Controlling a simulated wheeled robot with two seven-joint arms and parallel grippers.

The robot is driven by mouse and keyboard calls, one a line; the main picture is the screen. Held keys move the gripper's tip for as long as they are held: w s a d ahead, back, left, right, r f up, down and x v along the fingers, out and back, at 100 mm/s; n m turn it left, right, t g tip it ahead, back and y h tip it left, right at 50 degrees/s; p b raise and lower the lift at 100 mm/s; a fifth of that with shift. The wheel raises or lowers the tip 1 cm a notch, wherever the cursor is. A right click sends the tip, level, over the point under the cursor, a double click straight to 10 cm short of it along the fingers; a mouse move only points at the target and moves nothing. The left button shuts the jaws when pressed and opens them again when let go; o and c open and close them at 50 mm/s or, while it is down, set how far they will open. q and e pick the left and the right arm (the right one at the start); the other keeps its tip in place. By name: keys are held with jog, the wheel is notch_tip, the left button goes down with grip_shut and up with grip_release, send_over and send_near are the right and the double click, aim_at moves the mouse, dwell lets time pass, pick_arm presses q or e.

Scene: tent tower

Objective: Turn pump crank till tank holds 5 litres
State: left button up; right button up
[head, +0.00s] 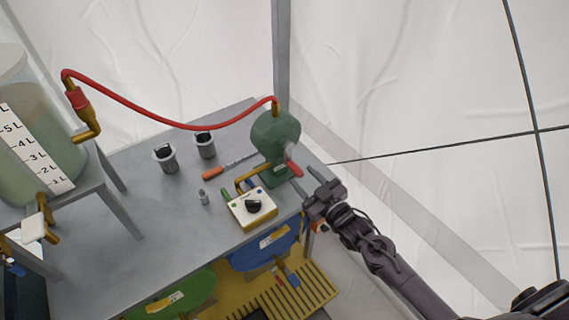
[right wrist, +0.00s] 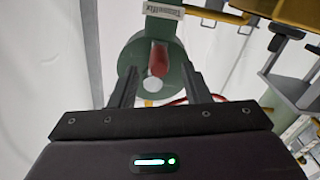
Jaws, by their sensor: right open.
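The green pump (head: 275,138) stands at the table's right end. Its crank has a red handle (head: 293,169), which also shows in the right wrist view (right wrist: 158,60). My right gripper (head: 311,190) is open just right of the pump, its fingers pointing at the crank. In the right wrist view the handle appears between and beyond the open fingers (right wrist: 158,88); I see no grip on it. The clear tank (head: 70,150) with a litre scale (head: 35,150) stands at the left, cut by the picture edge. It looks greenish inside; I cannot read the exact level. My left gripper is out of view.
A red hose (head: 160,117) arches from the brass pipe by the tank to the pump. The floor right of the table is clear.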

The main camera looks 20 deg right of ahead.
aim_at(289, 162)
jog(key=x, duration=0.7)
jog(key=shift+f+p, duration=0.1)
jog(key=shift+p, duration=0.2)
jog(key=shift+c, duration=0.3)
jog(key=shift+d, duration=0.1)
grip_shut()
